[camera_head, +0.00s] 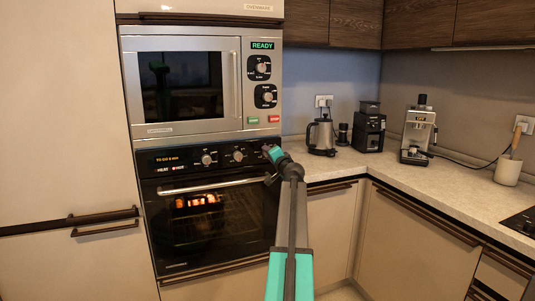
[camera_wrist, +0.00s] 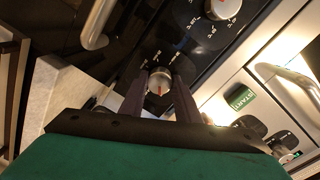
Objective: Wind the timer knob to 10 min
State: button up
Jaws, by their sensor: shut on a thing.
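The built-in oven's control panel (camera_head: 222,157) has a row of round knobs. My gripper (camera_head: 270,152) is at the panel's right end and hides the rightmost knob in the head view. In the wrist view, my gripper (camera_wrist: 159,88) has its two dark fingers on either side of that silver knob (camera_wrist: 158,79), shut on it. A red mark shows on the knob's face, and small white scale marks surround it, too small to read. I take it as the timer knob. The oven display (camera_head: 166,159) shows orange text reading "TO GO" and a small number of minutes, hard to read.
A microwave (camera_head: 187,85) with "READY" on its display sits above the oven. The oven door handle (camera_head: 212,186) juts out below the panel; food glows inside. Another oven knob (camera_wrist: 222,8) is near the held one. A kettle (camera_head: 321,137) stands on the counter to the right.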

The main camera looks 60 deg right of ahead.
jog(key=m+p, duration=0.2)
jog(key=m, duration=0.2)
jog(key=m+p, duration=0.2)
jog(key=m, duration=0.1)
jog(key=shift+w+r+m, duration=0.15)
jog(key=shift+r+m, duration=0.05)
jog(key=shift+m, duration=0.2)
dwell(0.3)
jog(key=o, duration=1)
jog(key=shift+f, duration=0.1)
jog(key=shift+o, duration=0.2)
jog(key=shift+f, duration=0.1)
